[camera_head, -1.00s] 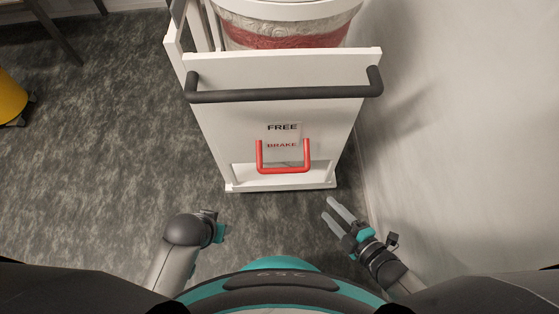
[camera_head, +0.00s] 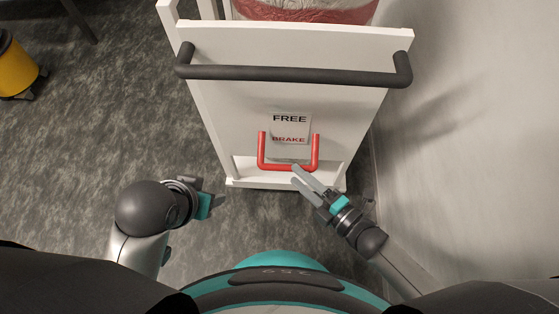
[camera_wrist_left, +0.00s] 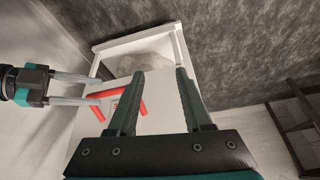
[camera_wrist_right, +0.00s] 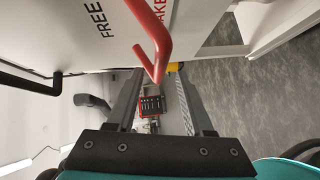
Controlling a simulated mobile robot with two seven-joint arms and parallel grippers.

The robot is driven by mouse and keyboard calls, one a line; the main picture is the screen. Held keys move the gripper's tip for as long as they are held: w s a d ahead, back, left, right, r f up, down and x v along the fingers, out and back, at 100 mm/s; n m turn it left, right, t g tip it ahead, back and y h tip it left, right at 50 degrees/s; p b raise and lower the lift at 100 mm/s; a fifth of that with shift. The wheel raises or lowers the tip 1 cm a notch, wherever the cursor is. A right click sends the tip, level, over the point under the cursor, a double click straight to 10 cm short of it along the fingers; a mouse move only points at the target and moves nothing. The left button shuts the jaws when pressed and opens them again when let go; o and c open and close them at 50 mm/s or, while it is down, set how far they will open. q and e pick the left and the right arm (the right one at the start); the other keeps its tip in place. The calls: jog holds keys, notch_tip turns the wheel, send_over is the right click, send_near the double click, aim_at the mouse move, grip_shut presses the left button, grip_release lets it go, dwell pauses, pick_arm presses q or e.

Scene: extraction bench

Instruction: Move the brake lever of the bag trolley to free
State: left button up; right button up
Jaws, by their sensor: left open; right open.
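The brake lever (camera_head: 288,167) is a red U-shaped bar on the end panel of the white bag trolley (camera_head: 230,105). It hangs down, its crossbar below the word BRAKE on the FREE/BRAKE label (camera_head: 290,130). My right gripper (camera_head: 298,176) is open, its fingertips at the right part of the crossbar. In the right wrist view the red lever (camera_wrist_right: 152,45) reaches down to between the finger ends; I cannot tell whether they touch. My left gripper (camera_wrist_left: 155,85) is open and empty; in the head view its fingers are mostly hidden. The lever also shows in the left wrist view (camera_wrist_left: 128,99).
A dark handle bar (camera_head: 290,74) spans the panel above the label. A wall (camera_head: 470,140) stands close on the right. A yellow bin (camera_head: 15,68) is at the far left.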

aim_at(287, 166)
jog(key=b+x, duration=0.1)
jog(key=x, duration=0.4)
jog(key=shift+d, duration=0.1)
pick_arm(q)
jog(key=w+d+t+h+b, duration=0.1)
jog(key=w+d+t+h, duration=0.1)
jog(key=w+d+t, duration=0.2)
jog(key=shift+w+d+f+m+t, duration=0.2)
jog(key=shift+w+d+m+t, duration=0.15)
jog(key=shift+d, duration=0.4)
pick_arm(e)
jog(key=shift+x, duration=1.35)
jog(key=shift+c, duration=0.4)
grip_shut()
